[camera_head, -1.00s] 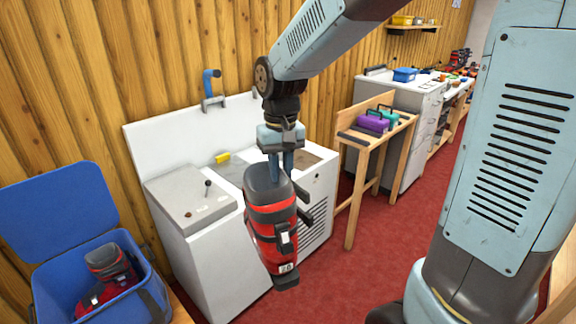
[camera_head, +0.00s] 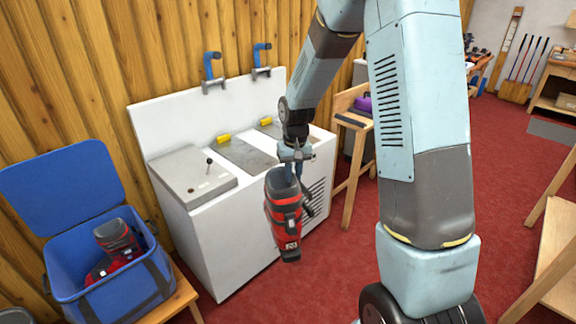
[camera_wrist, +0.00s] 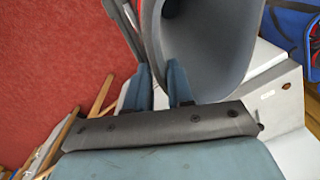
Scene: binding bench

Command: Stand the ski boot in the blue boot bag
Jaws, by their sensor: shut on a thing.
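A red and black ski boot (camera_head: 283,212) hangs from my gripper (camera_head: 291,172), which is shut on the top of its cuff. The boot is roughly upright, slightly tilted, in front of the white cabinet. In the wrist view the boot's grey cuff opening (camera_wrist: 212,45) shows beyond my gripper's blue fingers (camera_wrist: 163,88). The blue boot bag (camera_head: 120,303) stands with its lid (camera_head: 60,190) open at the lower left, on a wooden bench. Another red and black boot (camera_head: 118,245) is inside it. The bag's edge also shows in the wrist view (camera_wrist: 287,20). The boot is well right of the bag.
A wooden bench (camera_head: 181,297) is under the bag. A wooden stand (camera_head: 354,175) is behind my arm.

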